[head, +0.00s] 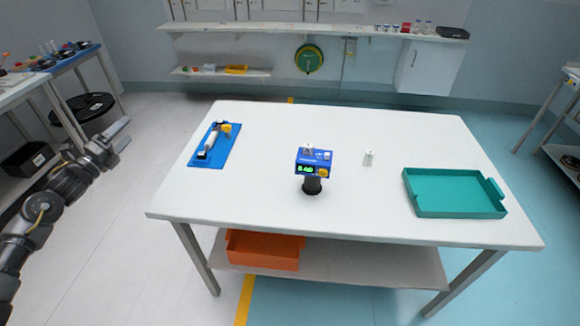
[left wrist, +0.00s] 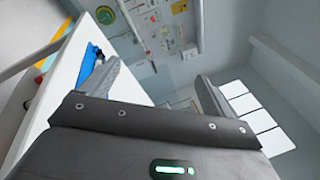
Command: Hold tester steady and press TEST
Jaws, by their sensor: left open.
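The blue tester (head: 313,161) stands on a black pedestal (head: 312,185) near the middle of the white table (head: 260,195). Its green display is lit, and a yellow button shows at its lower right corner. My left gripper (head: 124,135) is raised off the table's left side, well apart from the tester. In the left wrist view its two fingers (left wrist: 155,85) are spread wide with nothing between them. My right gripper is in neither view.
A small white item (head: 369,158) stands right of the tester. A teal tray (head: 455,212) sits at the right. A blue mat (head: 208,160) with a white and yellow tool lies at the left. An orange bin (head: 262,252) is on the lower shelf. The table front is clear.

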